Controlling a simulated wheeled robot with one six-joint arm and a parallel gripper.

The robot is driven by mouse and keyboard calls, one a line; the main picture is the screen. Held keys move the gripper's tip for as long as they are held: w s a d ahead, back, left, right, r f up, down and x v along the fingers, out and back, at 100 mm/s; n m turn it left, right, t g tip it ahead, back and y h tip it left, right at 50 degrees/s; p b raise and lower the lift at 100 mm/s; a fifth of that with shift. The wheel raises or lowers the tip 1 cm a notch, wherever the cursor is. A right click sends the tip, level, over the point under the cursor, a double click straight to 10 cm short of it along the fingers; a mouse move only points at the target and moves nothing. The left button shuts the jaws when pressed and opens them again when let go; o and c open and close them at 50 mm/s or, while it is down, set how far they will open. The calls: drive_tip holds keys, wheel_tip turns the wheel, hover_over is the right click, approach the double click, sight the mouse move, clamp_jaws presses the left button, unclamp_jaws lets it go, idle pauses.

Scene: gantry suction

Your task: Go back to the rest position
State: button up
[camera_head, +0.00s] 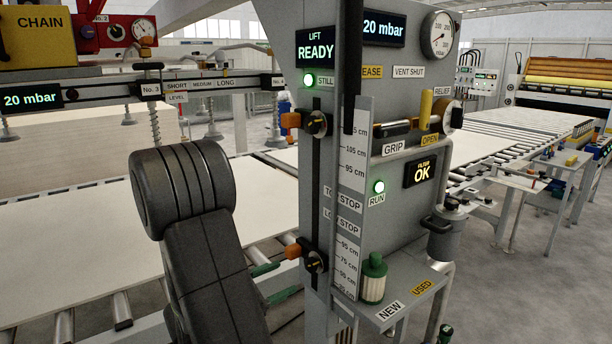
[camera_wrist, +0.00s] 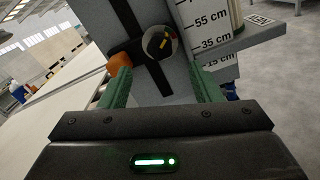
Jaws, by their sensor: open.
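My gripper (camera_wrist: 160,72) is open, with its two green fingers apart and nothing seen between them. In the head view my gripper (camera_head: 284,278) is partly hidden behind my dark arm, just left of and below the low stop knob (camera_head: 315,261). I cannot tell whether a finger touches the orange handle. My arm reaches towards the grey column (camera_head: 335,200).
The column carries a height scale (camera_head: 353,180), an upper stop knob (camera_head: 316,123), a yellow-handled valve (camera_head: 427,108) and a shelf (camera_head: 400,290) with a green-capped filter (camera_head: 373,278). A pale board (camera_head: 80,240) lies on rollers at left. Floor shows free at right.

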sight(307, 265)
drive_tip(key=v, duration=0.6)
drive_tip(key=p+x, duration=0.1)
drive_tip(key=x, duration=1.2)
drive_tip(key=shift+w+d, duration=0.2)
drive_tip(key=shift+d, duration=0.15)
drive_tip(key=shift+r+p, duration=0.25)
drive_tip(key=shift+p, duration=0.45)
drive_tip(key=n+p, duration=0.2)
drive_tip(key=p, duration=0.1)
drive_tip(key=shift+a, duration=0.1)
drive_tip(key=b+v, duration=0.2)
drive_tip(key=v, duration=1.1)
drive_tip(key=shift+f, duration=0.25)
